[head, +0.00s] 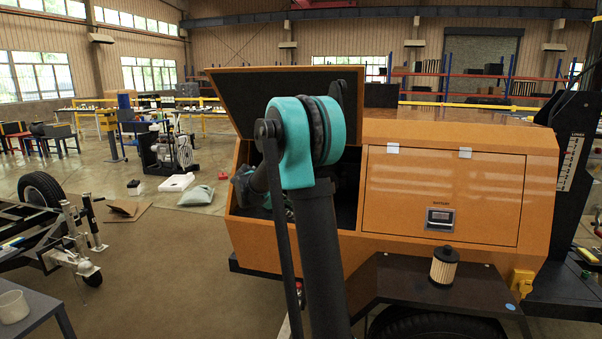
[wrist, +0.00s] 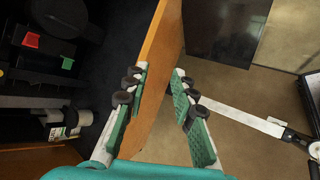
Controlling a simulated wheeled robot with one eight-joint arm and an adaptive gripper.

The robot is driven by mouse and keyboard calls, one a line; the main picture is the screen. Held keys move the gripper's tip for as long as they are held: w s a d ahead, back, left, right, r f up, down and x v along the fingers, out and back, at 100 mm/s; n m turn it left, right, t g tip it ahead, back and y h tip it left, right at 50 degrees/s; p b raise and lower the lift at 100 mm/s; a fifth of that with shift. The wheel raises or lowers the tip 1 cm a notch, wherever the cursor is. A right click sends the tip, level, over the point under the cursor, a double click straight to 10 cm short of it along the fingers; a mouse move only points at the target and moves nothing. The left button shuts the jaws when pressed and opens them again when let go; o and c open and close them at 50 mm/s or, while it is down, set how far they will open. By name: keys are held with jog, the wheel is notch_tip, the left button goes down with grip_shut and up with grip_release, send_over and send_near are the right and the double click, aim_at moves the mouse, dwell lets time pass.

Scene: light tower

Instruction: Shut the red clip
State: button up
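A small red piece (wrist: 31,40), which looks like the red clip, is on a dark housing inside the open compartment at the upper left of the wrist view. Whether it is open or shut is too small to tell. My gripper (wrist: 160,105) is open, its two green-padded fingers apart and nothing held. The orange edge of the compartment wall (wrist: 158,60) shows between and beyond the fingers; I cannot tell whether they touch it. The red piece is left of the fingers. In the head view my arm hides much of the compartment, and no red clip shows there.
The orange cabinet (head: 450,195) has a raised lid (head: 290,95). A small green piece (wrist: 67,63) and a pale cylinder (wrist: 68,118) are near the red piece. A filter (head: 444,265) stands on the dark fender (head: 400,285). Open floor (head: 165,260) lies left of the cabinet.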

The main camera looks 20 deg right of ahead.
jog(key=w+a+r+n+h, duration=0.15)
jog(key=w+n+h, duration=0.3)
jog(key=w, duration=0.85)
jog(key=w+r+n+h, duration=0.3)
jog(key=w+n+h, duration=0.15)
jog(key=w, duration=0.75)
jog(key=w+d, duration=0.1)
jog(key=d, duration=0.7)
jog(key=w+d, duration=0.2)
jog(key=d, duration=0.7)
jog(key=shift+w+t, duration=0.3)
grip_shut()
